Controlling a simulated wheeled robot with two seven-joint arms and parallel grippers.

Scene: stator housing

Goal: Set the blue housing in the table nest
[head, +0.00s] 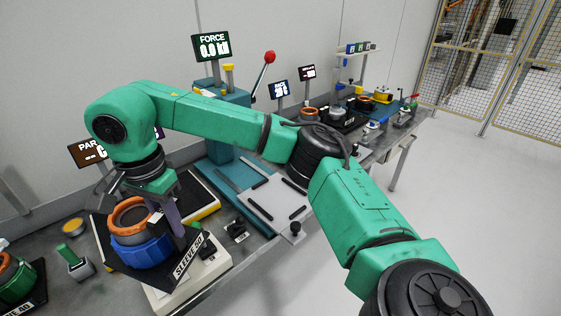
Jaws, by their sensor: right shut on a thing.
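The blue housing (141,252) is at the lower left, upright, with an orange-brown ring (129,212) at its top. The contact of the other finger is hard to make out. A pale plate with dark bars (270,200) lies on the teal press base at the centre; I cannot tell whether this is the table nest. My left gripper is out of view.
A teal press (221,100) with a force display and a red-knobbed lever (265,70) stands behind. A green housing (16,282) is at the lower left edge, near a green-handled tool (73,262). More parts crowd the far bench. Open floor lies right.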

